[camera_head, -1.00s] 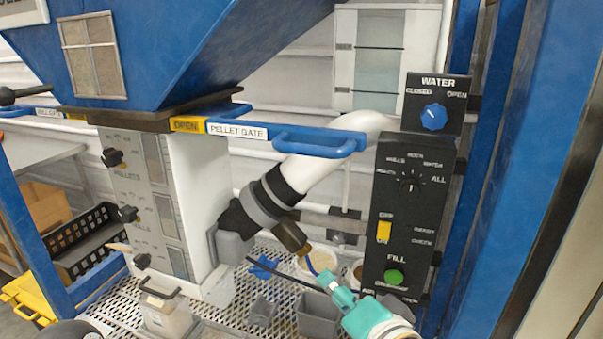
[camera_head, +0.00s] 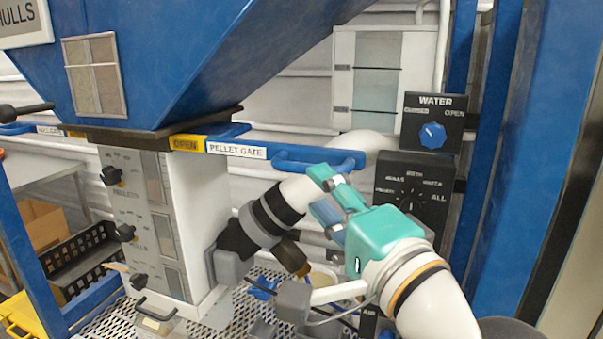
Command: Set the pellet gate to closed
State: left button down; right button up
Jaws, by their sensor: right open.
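The pellet gate (camera_head: 235,149) is a blue slide plate under the blue hopper (camera_head: 210,50). Its white label reads PELLET GATE and a yellow OPEN mark (camera_head: 187,143) shows beside it. Its blue loop handle (camera_head: 318,160) sticks out to the right. My right gripper (camera_head: 322,192), teal with a white wrist, is open and empty. Its fingers are just below the right part of the handle, pointing up and left. I cannot tell whether the upper finger touches the handle. My left gripper is not in view.
A black control panel (camera_head: 425,190) stands behind my right gripper, with the WATER knob (camera_head: 432,136) above it. A white box with black knobs (camera_head: 165,220) hangs below the hopper. A blue post (camera_head: 520,150) stands on the right.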

aim_at(300, 173)
jog(key=x, duration=0.7)
jog(key=shift+w+p, duration=0.2)
jog(key=shift+p, duration=0.1)
jog(key=shift+a, duration=0.1)
grip_shut()
jog(key=shift+f, duration=0.1)
